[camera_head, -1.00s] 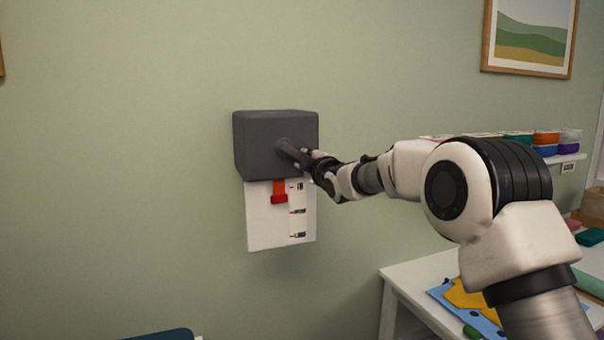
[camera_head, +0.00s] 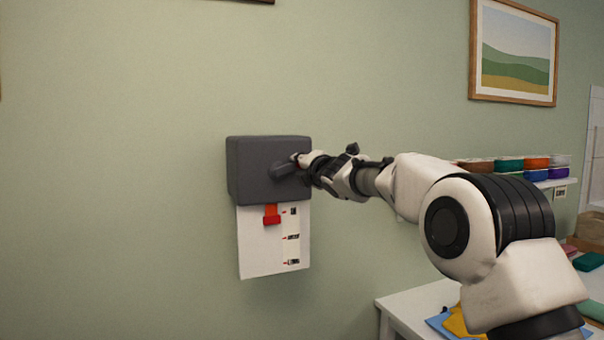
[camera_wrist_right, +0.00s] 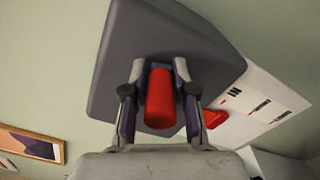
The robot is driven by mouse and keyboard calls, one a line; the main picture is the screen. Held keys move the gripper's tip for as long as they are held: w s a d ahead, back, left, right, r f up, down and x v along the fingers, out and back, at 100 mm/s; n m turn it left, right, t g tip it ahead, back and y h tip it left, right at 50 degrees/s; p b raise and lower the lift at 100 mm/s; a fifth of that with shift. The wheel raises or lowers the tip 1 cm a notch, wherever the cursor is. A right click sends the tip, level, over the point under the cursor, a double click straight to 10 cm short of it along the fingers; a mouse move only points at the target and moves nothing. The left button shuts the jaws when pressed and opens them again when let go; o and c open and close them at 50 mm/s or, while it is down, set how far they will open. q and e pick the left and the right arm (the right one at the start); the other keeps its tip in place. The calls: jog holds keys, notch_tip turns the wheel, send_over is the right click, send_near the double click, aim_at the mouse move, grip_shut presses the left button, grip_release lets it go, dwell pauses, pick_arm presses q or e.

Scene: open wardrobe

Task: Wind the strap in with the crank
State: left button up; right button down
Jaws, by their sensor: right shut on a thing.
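A dark grey box (camera_head: 262,163) is fixed to the wall, with a short dark crank (camera_head: 285,169) on its front. The crank arm points right and slightly up. My right gripper (camera_head: 306,164) is at the crank's outer end. In the right wrist view its two fingers are shut around the red crank handle (camera_wrist_right: 160,100). The tab also shows in the wrist view (camera_wrist_right: 213,119). My left gripper is out of view.
A white board (camera_head: 258,255) with several printed marks is below the box, behind the strap. A white table (camera_head: 405,306) stands at lower right. A shelf with coloured bowls (camera_head: 508,164) and a framed picture (camera_head: 513,52) are on the right. The wall left of the box is bare.

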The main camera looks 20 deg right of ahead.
aim_at(277, 150)
jog(key=n, duration=0.3)
jog(key=shift+a+r, duration=0.35)
jog(key=shift+r, duration=0.05)
jog(key=n, duration=0.1)
jog(key=a+r+n, duration=0.1)
jog(key=n, duration=0.1)
jog(key=shift+a+r+n, duration=0.1)
jog(key=shift+n, duration=0.2)
jog(key=a+n, duration=0.1)
jog(key=n, duration=0.1)
jog(key=a+r+n, duration=0.1)
jog(key=n, duration=0.2)
jog(key=a+n, duration=0.1)
jog(key=n, duration=0.1)
jog(key=shift+a+r, duration=0.1)
jog(key=shift+a, duration=0.05)
jog(key=shift+n, duration=0.4)
jog(key=shift+s, duration=0.1)
jog(key=c, duration=0.9)
grip_release()
jog(key=shift+r, duration=0.1)
